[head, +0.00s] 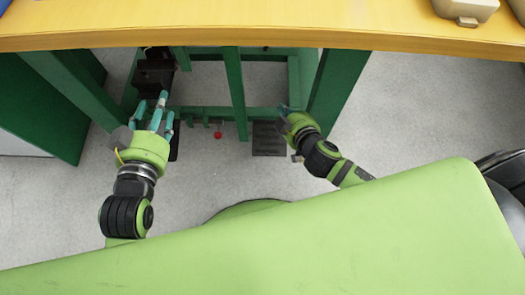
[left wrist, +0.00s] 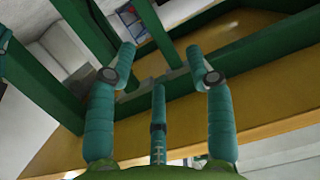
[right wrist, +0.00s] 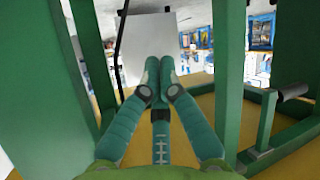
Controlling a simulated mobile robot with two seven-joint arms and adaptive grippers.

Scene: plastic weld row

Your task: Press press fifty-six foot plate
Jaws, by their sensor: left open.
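A dark ribbed foot plate (head: 268,138) lies low at the green frame, right of centre in the head view. A second dark plate (head: 174,146) shows partly behind my left gripper. No number is readable, so I cannot tell which is press fifty-six's. My right gripper (head: 284,110) is beside the upper right edge of the ribbed plate; contact cannot be told. Its fingers are together and empty in the right wrist view (right wrist: 158,75). My left gripper (head: 156,108) is open and empty over the left part of the frame. Its fingers are spread in the left wrist view (left wrist: 165,75).
Green uprights (head: 234,92) and a crossbar stand around the plates. A yellow tabletop (head: 250,28) overhangs them. A red knob (head: 218,134) sits between the plates. A black mechanism (head: 155,75) is at the upper left. Grey floor (head: 70,195) is clear at the lower left.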

